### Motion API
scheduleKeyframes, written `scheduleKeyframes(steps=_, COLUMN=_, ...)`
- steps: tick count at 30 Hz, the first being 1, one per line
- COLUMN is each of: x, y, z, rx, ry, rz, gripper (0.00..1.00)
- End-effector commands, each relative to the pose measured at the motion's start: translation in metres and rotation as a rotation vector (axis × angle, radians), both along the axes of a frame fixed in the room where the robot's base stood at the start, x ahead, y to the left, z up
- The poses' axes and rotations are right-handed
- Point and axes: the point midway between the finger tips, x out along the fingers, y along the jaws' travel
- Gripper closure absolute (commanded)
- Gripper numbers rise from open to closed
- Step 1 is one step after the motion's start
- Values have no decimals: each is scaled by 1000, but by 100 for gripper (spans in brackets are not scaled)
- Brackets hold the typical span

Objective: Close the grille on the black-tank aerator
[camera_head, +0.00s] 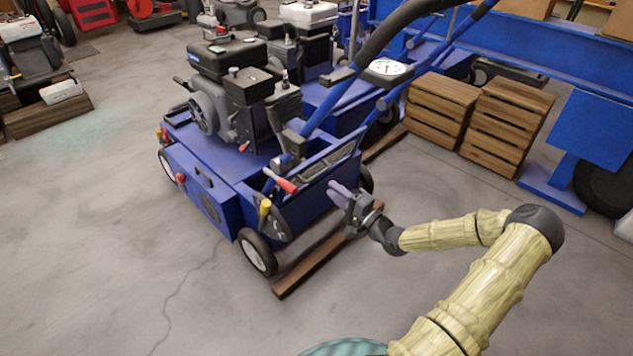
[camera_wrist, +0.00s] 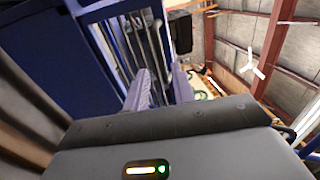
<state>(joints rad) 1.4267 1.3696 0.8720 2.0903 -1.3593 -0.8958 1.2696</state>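The black-tank aerator (camera_head: 215,165) is the nearest blue machine in the head view, with a black tank (camera_head: 222,57) on its engine. A dark slotted panel (camera_head: 318,164), apparently the grille, lies tilted at the handle end, above the blue end wall. Whether it stands fully open is unclear. My gripper (camera_head: 339,194) is beside this end, at the right, with its purple fingers towards the machine. In the wrist view the fingers (camera_wrist: 160,88) are apart with nothing held between them. Long bars and blue panels show beyond them. Contact with the machine cannot be told.
A red-tipped lever (camera_head: 281,181) and a yellow-tipped lever (camera_head: 265,210) stick out near my gripper. A wooden beam (camera_head: 310,264) lies on the floor beside the wheel. A white-tank machine (camera_head: 308,15) stands behind. Wooden crates (camera_head: 440,108) stand at the right.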

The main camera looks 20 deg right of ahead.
Motion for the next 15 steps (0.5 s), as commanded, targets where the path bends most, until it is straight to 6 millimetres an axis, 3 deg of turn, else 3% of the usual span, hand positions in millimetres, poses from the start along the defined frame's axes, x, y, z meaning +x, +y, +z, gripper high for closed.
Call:
scheduleKeyframes(steps=9, x=53, y=20, z=5, rx=-3, ry=-2, rz=3, gripper=74)
scheduleKeyframes(steps=15, x=71, y=26, z=10, rx=-1, ry=-1, rz=0, gripper=74)
